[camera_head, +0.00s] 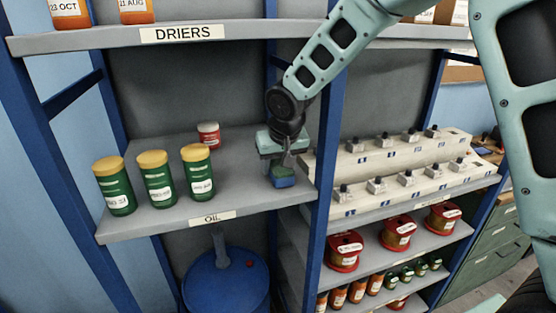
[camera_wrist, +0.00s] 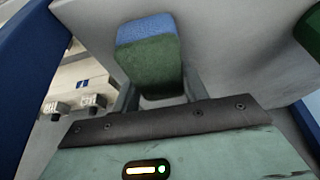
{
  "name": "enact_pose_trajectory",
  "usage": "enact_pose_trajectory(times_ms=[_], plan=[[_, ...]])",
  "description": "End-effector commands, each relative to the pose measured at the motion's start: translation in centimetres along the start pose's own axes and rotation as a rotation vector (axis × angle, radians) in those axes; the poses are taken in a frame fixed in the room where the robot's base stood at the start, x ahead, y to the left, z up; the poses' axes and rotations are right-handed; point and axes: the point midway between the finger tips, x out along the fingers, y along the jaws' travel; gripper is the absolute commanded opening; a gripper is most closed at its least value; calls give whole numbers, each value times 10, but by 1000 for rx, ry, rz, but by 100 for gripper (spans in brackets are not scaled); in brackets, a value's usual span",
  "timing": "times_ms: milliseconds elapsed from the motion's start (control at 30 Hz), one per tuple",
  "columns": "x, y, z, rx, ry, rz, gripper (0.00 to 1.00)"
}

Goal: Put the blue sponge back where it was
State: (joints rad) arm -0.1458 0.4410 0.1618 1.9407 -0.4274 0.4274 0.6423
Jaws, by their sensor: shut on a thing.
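The blue sponge (camera_head: 284,182) has a blue layer and a dark green layer. It is at the right end of the shelf labelled OIL (camera_head: 240,203), near the blue post. My gripper (camera_head: 282,166) is shut on it from above. In the wrist view the sponge (camera_wrist: 148,52) sits between the fingers of my gripper (camera_wrist: 160,92), its blue end pointing away. The sponge is at or just above the shelf surface; I cannot tell if it touches.
Several green cans with yellow lids (camera_head: 156,178) stand at the shelf's left. A small red and white jar (camera_head: 209,135) stands farther back. A blue post (camera_head: 325,150) is close on the right. Free shelf lies between the cans and the sponge. A blue drum (camera_head: 225,285) is below.

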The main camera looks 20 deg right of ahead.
Motion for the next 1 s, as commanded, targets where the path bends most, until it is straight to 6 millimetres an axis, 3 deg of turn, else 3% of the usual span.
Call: enact_pose_trajectory(times_ms=[433,467,533,833,1000], plan=[[9,0,4,-1,1,0,11],[8,0,4,-1,1,0,47],[7,0,3,-1,1,0,66],[6,0,3,0,1,0,66],[-4,0,2,2,4,0,66]])
